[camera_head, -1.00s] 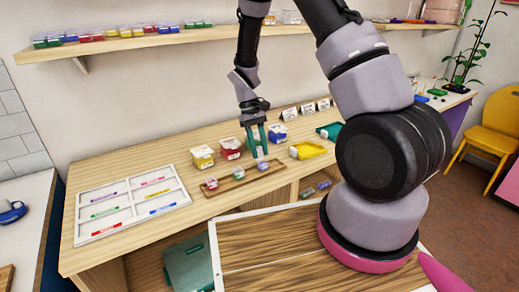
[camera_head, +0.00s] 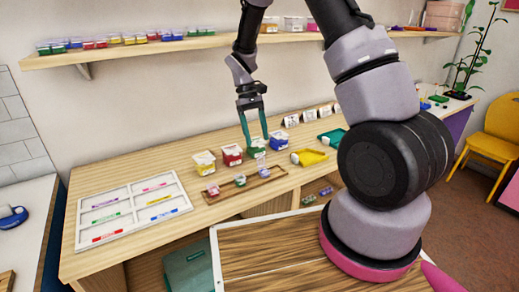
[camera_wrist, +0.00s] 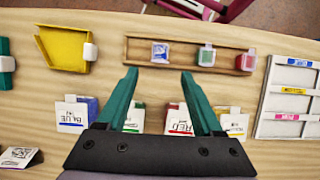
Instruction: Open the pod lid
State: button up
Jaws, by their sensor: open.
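Three small pods sit in a row in a long wooden tray (camera_head: 225,193): a red pod (camera_head: 213,189), a green pod (camera_head: 240,179) and a blue pod (camera_head: 261,167). In the wrist view the red pod (camera_wrist: 246,60), green pod (camera_wrist: 206,56) and blue pod (camera_wrist: 160,52) show from above in the tray (camera_wrist: 182,60). Whether their lids are shut is too small to tell. My gripper (camera_head: 254,140) is open and empty, above the counter behind the blue pod. In the wrist view its two teal fingers (camera_wrist: 159,78) stand apart, with the blue pod beyond the gap.
Labelled boxes stand behind the tray: yellow (camera_head: 205,163), red (camera_head: 232,155), green (camera_head: 256,146) and blue (camera_head: 279,140). A yellow scoop-like tray (camera_head: 312,157) lies to the right. A white sectioned board (camera_head: 130,210) lies left. A shelf (camera_head: 130,51) runs above.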

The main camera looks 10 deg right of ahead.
jog(key=shift+v, duration=1.85)
